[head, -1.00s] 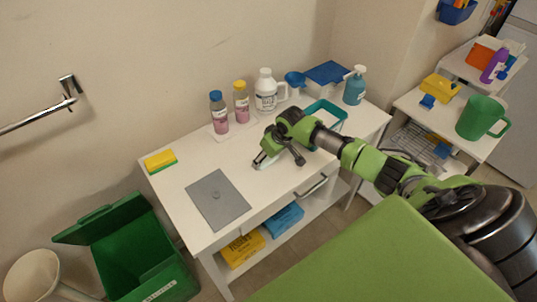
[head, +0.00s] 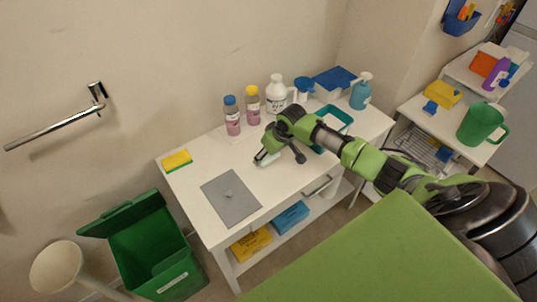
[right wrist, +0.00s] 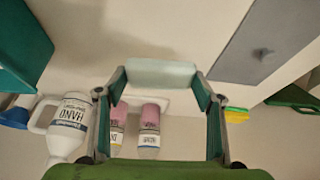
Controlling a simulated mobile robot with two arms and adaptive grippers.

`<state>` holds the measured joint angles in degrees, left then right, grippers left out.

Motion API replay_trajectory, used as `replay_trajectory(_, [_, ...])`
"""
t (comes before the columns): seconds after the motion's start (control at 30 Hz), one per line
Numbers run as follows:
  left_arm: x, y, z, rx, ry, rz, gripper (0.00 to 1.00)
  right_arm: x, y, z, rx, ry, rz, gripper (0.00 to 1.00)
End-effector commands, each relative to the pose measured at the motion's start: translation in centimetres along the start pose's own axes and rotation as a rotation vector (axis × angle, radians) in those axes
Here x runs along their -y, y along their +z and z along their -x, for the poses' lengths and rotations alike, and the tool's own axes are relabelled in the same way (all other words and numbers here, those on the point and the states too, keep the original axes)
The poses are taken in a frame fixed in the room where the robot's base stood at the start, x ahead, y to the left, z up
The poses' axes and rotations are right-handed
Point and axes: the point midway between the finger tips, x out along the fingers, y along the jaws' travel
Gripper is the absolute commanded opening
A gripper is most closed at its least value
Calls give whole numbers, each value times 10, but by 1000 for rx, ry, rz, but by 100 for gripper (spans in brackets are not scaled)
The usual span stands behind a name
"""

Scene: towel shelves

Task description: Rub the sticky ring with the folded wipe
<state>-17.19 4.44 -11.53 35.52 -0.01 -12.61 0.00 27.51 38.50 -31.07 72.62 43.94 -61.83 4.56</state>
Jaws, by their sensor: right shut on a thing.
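My right gripper (head: 265,157) is over the white table, to the right of the grey mat (head: 212,187). It is shut on a pale, whitish folded wipe (right wrist: 162,73), which spans between the fingertips in the right wrist view. The small sticky ring (head: 229,193) shows as a grey mark near the middle of the mat. In the right wrist view the ring (right wrist: 262,55) is up and to the right of the wipe, apart from it. I cannot tell whether the wipe touches the table. My left gripper is not in view.
Pink bottles (head: 232,117) and a white hand-wash jug (head: 277,95) stand behind the gripper. A teal tray (head: 345,117) is to the right, a yellow-green sponge (head: 177,160) at the far left. A green bin (head: 155,250) stands beside the table. The mat is otherwise clear.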

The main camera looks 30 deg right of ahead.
Motion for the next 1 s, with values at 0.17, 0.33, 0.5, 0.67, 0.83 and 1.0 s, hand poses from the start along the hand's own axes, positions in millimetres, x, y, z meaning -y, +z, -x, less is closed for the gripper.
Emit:
replay_trajectory(0.17, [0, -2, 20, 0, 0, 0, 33, 0, -9, 18, -1, 1, -1, 41])
replay_trajectory(0.33, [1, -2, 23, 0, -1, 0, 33, -1, -11, 22, 0, 1, -2, 41])
replay_trajectory(0.5, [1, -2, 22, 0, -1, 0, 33, -1, -10, 21, 0, 1, -2, 41])
replay_trajectory(0.67, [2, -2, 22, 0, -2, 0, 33, 0, -10, 21, -1, 1, -1, 41])
replay_trajectory(0.83, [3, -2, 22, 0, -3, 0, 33, 0, -10, 21, -1, 1, -1, 41])
replay_trajectory(1.0, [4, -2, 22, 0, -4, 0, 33, -1, -10, 21, -1, 1, -1, 41])
